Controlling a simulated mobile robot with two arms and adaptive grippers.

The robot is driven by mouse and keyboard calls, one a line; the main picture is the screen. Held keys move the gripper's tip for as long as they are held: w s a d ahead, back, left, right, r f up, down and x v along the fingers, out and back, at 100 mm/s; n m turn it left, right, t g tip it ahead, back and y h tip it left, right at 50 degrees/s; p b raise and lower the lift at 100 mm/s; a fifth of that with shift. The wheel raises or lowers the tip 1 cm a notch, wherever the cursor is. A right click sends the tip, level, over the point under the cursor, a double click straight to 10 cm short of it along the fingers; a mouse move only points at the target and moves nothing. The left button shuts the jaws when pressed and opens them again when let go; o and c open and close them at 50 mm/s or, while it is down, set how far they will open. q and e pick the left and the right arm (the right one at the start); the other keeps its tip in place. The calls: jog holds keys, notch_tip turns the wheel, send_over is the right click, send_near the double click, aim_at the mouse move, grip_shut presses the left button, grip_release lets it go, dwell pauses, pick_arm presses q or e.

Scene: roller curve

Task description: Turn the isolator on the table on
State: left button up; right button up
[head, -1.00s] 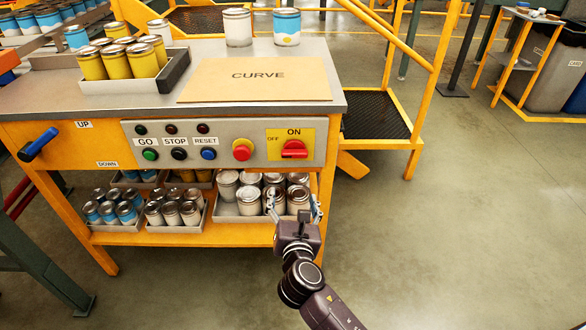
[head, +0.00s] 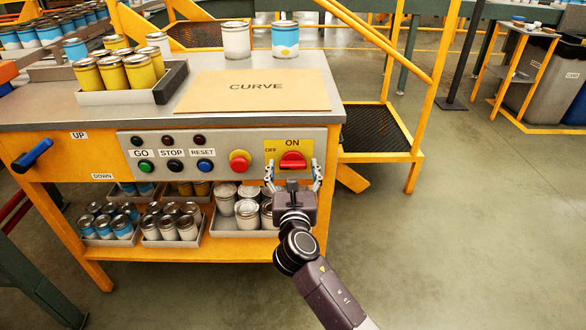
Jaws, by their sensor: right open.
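The isolator (head: 292,161) is a red rotary handle on a yellow plate at the right end of the table's front control panel. ON is printed above it and OFF to its left. Its red handle looks roughly level, lying sideways. My right gripper (head: 292,175) is open and empty, with its fingertips just below the handle in the picture, one to each side. I cannot tell how far the fingertips are from the panel. My left gripper is not in view.
A red emergency button (head: 239,161) on a yellow base sits left of the isolator. GO, STOP and RESET buttons lie further left. A shelf (head: 170,247) with trays of cans is below. A blue-handled lever (head: 32,156) is at far left. Floor at right is free.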

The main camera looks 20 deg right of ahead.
jog(key=c, duration=1.2)
jog(key=shift+o, duration=0.2)
